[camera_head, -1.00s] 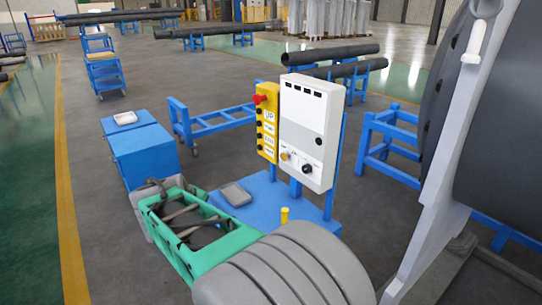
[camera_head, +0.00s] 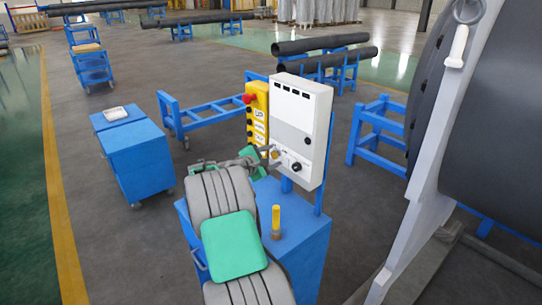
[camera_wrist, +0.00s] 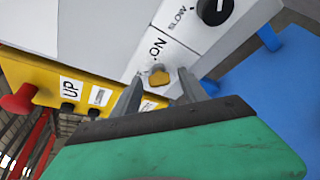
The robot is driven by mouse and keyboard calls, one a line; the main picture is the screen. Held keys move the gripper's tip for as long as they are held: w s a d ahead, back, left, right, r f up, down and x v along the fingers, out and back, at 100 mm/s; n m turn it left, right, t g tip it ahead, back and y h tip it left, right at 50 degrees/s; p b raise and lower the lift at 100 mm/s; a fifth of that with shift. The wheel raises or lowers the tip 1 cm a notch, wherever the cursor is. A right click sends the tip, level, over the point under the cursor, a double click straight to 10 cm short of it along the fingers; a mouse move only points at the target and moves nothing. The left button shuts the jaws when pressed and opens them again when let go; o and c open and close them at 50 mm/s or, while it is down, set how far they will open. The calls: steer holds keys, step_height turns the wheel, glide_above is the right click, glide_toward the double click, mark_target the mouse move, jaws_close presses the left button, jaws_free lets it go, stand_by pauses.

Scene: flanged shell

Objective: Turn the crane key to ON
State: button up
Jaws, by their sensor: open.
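In the head view my gripper (camera_head: 270,154) is at the box's lower left, partly covering the key area. A black selector knob (camera_wrist: 214,10) marked SLOW is right of the key, and shows in the head view (camera_head: 296,167).
A yellow button panel (camera_head: 257,115) with a red stop button (camera_head: 248,99) adjoins the box on the left. A grey upright frame (camera_head: 430,190) and dark drum stand at right.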

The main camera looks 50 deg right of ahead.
steer(key=shift+c, duration=0.2)
jaws_close()
stand_by(0.3)
